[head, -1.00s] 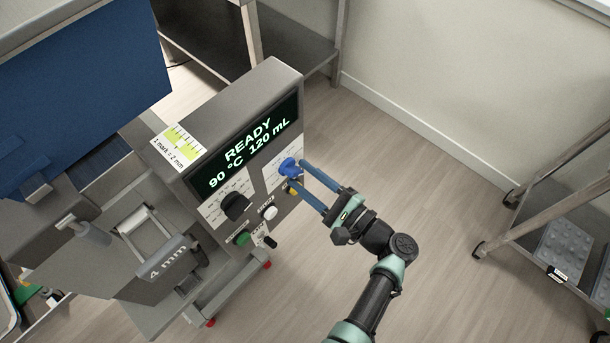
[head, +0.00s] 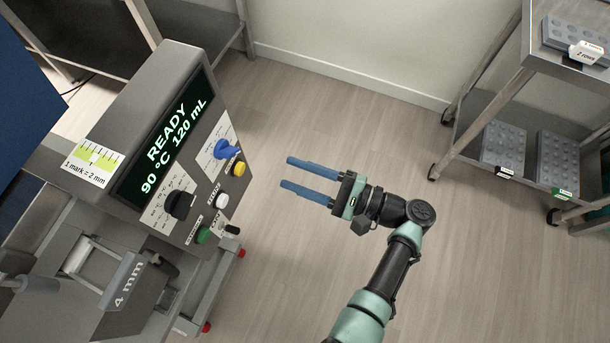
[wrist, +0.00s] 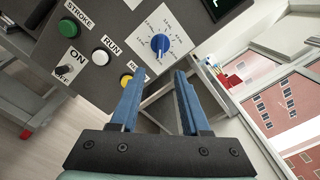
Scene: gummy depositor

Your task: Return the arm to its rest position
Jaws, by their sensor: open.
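My gripper (head: 284,175) is open and empty, with its two blue fingers apart in free air to the right of the depositor's control panel. The blue knob (head: 228,149) on the panel is clear of the fingers. The wrist view shows my gripper (wrist: 158,78) open with nothing between the fingers, and the blue knob (wrist: 160,43) on its white dial ahead of them. My arm reaches up from the lower part of the head view.
A black knob (head: 178,204), yellow button (head: 238,169) and green button (head: 203,235) are on the panel. A shelf rack (head: 520,85) with moulds stands at right. Open floor lies between.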

